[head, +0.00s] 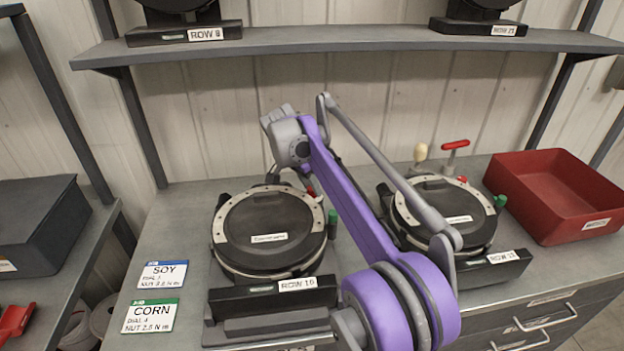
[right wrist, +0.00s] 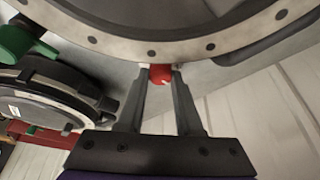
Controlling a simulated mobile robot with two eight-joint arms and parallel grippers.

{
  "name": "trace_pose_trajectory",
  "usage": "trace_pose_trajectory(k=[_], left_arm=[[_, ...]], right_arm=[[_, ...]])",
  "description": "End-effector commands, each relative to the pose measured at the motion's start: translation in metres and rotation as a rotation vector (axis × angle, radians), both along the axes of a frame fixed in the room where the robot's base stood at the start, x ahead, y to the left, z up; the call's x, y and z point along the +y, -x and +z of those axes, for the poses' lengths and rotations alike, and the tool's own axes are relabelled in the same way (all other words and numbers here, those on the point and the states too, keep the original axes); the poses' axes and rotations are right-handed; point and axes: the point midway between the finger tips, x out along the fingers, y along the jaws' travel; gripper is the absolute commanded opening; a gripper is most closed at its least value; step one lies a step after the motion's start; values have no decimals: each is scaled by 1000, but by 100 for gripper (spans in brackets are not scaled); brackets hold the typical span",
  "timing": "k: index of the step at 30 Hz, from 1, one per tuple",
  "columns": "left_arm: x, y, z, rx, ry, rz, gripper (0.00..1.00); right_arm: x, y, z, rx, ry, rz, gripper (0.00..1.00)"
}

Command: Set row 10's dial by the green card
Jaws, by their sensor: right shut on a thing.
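The row 10 meter (head: 268,228) is a round black-lidded unit with a pale, dotted rim, behind its ROW 10 label (head: 297,284). The green card (head: 150,315) lies at the bench's left front and reads CORN, DIAL 4, with a nut line below. My right gripper (right wrist: 160,88) is shut on a small red knob (right wrist: 160,74) at the meter's rim. The knob shows partly at the meter's back right in the head view (head: 310,191), where my wrist hides most of the gripper. A green knob (head: 332,217) stands at the meter's right. My left gripper is out of view.
A blue SOY card (head: 163,274) lies behind the green one. A second meter (head: 445,215) stands to the right, with a red T-handled tool (head: 455,145) behind it and a red bin (head: 560,195) beyond. A shelf (head: 350,40) crosses above the bench.

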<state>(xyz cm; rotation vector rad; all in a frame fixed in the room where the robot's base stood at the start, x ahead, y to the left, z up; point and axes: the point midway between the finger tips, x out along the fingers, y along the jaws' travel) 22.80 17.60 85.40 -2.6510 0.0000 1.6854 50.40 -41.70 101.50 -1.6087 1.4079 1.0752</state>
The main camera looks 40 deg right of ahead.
Motion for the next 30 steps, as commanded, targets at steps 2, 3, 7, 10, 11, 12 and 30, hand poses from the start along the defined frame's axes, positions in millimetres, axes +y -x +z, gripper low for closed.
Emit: trace_pose_trajectory(k=[2,3,7,10,11,12,30], left_arm=[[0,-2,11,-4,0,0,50],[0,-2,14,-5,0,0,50],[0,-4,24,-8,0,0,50],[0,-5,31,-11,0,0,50],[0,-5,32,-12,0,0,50],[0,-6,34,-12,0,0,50],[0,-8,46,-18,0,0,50]], right_arm=[[0,-1,4,0,0,-68,0],[0,-2,4,-1,1,-105,0],[-1,-2,4,-1,1,-213,0],[-1,-2,3,0,1,-285,0],[-1,-2,3,-1,1,-305,0],[-1,-2,3,-1,1,-330,0],[-1,-2,1,0,1,-481,0]])
